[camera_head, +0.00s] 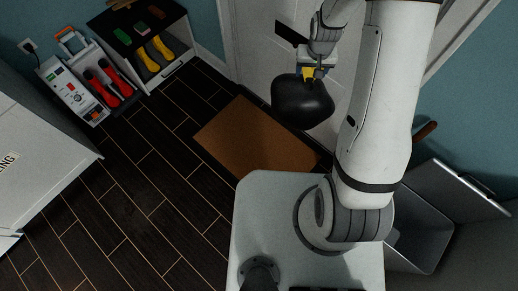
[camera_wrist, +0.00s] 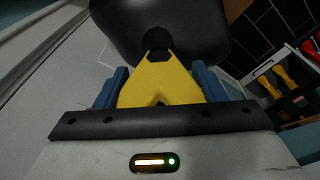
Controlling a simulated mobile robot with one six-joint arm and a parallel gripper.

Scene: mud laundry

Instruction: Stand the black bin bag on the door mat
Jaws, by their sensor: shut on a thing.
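The black bin bag (camera_head: 303,101) hangs from my gripper (camera_head: 310,73) in the head view, in front of the white door. My gripper is shut on the bag's yellow tie top. In the wrist view the black bag (camera_wrist: 160,22) fills the top middle, with the yellow top (camera_wrist: 160,82) between the blue fingers. The mat is not seen in the wrist view.
A white appliance (camera_head: 40,165) is at the left. A grey open bin (camera_head: 425,235) stands at the right. Dark floor left of the mat is clear.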

